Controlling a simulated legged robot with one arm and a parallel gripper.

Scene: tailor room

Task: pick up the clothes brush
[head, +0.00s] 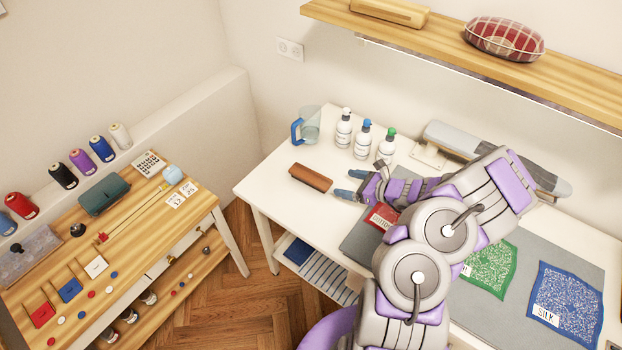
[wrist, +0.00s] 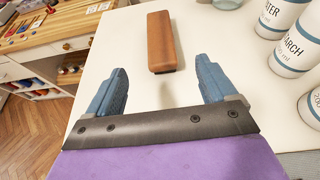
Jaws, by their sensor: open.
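The clothes brush (head: 311,178) is a brown wooden bar lying on the white table, left of the bottles in the head view. In the wrist view the brush (wrist: 161,41) lies just beyond the fingertips, roughly lined up with the gap between them. Its bristles cannot be made out. My gripper (wrist: 161,72) is open with nothing between its blue fingers. In the head view my gripper (head: 350,183) is to the right of the brush and apart from it.
Several white bottles (head: 363,140) stand behind, and a clear jug with a blue handle (head: 308,126) stands at the table's back left. The white tabletop (head: 262,184) around the brush is clear. A wooden workbench (head: 200,205) with sewing things stands to the left.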

